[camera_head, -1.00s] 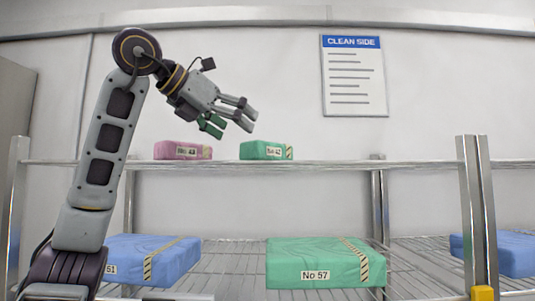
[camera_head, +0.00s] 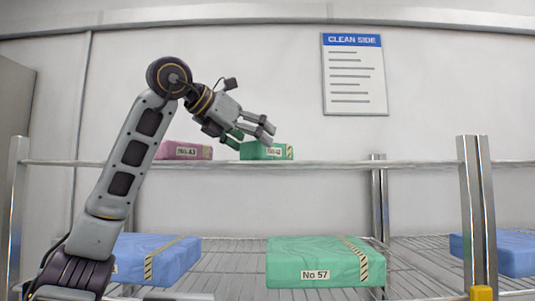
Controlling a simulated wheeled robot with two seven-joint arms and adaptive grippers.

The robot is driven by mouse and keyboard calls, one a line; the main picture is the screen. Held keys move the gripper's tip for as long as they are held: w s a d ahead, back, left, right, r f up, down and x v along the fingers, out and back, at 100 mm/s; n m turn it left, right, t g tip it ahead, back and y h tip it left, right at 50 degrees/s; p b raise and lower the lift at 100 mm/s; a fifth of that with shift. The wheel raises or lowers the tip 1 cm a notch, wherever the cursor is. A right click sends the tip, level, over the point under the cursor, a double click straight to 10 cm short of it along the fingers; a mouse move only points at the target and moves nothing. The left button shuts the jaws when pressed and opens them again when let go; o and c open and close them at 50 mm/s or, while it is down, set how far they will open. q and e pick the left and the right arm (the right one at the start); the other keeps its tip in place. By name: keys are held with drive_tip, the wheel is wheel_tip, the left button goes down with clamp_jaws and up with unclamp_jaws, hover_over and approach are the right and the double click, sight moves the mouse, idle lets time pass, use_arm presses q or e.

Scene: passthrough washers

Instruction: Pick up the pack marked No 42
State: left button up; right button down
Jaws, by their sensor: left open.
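The pack marked No 42 (camera_head: 279,153) is a small green pack with a striped tape band and a white label. It lies on the upper shelf, right of the pink pack. My left gripper (camera_head: 254,137) is open, with its fingers pointing right and down. In the picture its fingertips overlap the upper left part of the green pack. Whether they touch it or stay in front of it I cannot tell. My right gripper is not in view.
A pink pack marked No 43 (camera_head: 176,151) lies left of it on the upper shelf (camera_head: 330,164). The lower wire shelf (camera_head: 228,260) holds a green pack marked No 57 (camera_head: 318,262) and blue packs at left (camera_head: 160,259) and right (camera_head: 505,252). Metal posts (camera_head: 477,215) stand at right.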

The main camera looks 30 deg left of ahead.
use_arm(q)
drive_tip(key=shift+p+x, duration=0.75)
drive_tip(key=shift+x, duration=1.75)
drive_tip(key=shift+a+r, duration=0.15)
drive_tip(key=shift+r, duration=0.05)
drive_tip(key=c, duration=0.9)
